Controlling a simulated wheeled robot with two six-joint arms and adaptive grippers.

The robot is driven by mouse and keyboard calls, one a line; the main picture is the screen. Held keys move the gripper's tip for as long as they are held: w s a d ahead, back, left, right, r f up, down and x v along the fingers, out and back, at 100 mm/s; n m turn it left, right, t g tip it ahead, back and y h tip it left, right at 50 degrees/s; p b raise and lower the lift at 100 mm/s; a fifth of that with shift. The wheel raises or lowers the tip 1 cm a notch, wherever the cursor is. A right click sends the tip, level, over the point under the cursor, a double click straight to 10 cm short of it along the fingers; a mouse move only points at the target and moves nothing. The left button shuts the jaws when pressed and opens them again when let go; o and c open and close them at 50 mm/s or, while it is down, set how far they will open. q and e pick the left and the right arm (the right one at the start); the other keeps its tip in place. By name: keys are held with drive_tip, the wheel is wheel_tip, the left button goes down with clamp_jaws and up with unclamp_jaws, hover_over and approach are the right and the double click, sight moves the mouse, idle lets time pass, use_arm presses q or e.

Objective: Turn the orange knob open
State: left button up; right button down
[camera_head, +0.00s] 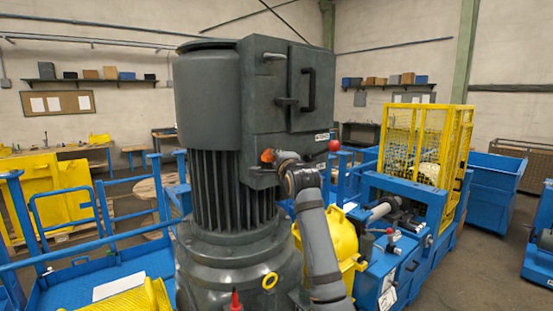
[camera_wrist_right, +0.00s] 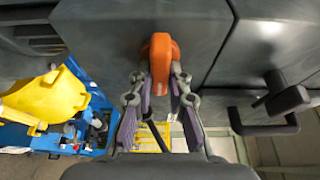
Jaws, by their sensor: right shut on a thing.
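In the wrist view my right gripper (camera_wrist_right: 161,80) has both fingers closed against the knob's two sides. The knob's base is partly hidden in the head view. My left gripper does not show.
A dark handle (camera_head: 308,90) and a red ball knob (camera_head: 334,145) are close by on the housing's right. Blue railings (camera_head: 100,210) stand at left, a yellow cage (camera_head: 428,150) at right. A yellow rounded part (camera_wrist_right: 45,97) lies left in the wrist view.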

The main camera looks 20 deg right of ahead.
drive_tip(key=shift+f, duration=0.1)
drive_tip(key=c, duration=1.3)
unclamp_jaws()
drive_tip(key=s, duration=1.2)
drive_tip(key=shift+a, duration=0.3)
